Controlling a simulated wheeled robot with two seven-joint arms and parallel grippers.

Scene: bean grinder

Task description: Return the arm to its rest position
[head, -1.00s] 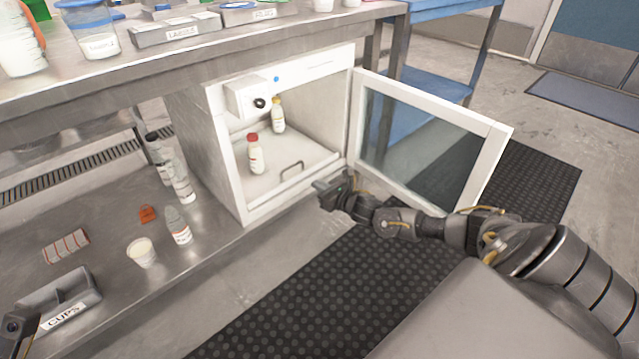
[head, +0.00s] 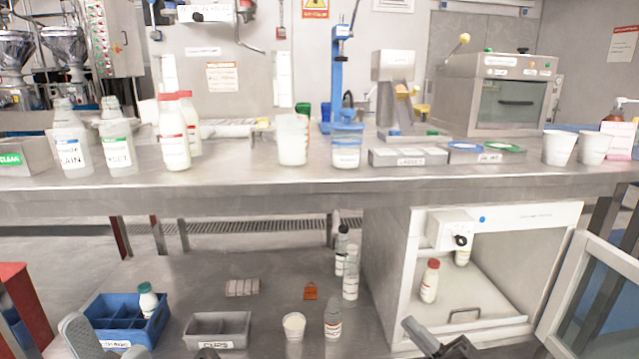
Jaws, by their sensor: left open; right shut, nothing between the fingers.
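My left gripper (head: 82,336) shows only in part at the bottom left edge, by the blue divided crate (head: 107,330); its jaws are open and most of it is cut off. My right gripper (head: 419,332) is at the bottom edge, right of centre, shut and empty. It is in front of the white cabinet (head: 392,270), whose glass door (head: 590,300) stands open to the right. The rest of both arms is largely out of view.
The steel counter (head: 300,195) spans the view above, with bottles, cups and trays on it. The lower shelf (head: 260,275) holds a grey CUPS tray (head: 218,328), a cup (head: 294,325) and several bottles. A red object (head: 13,285) stands at the left edge.

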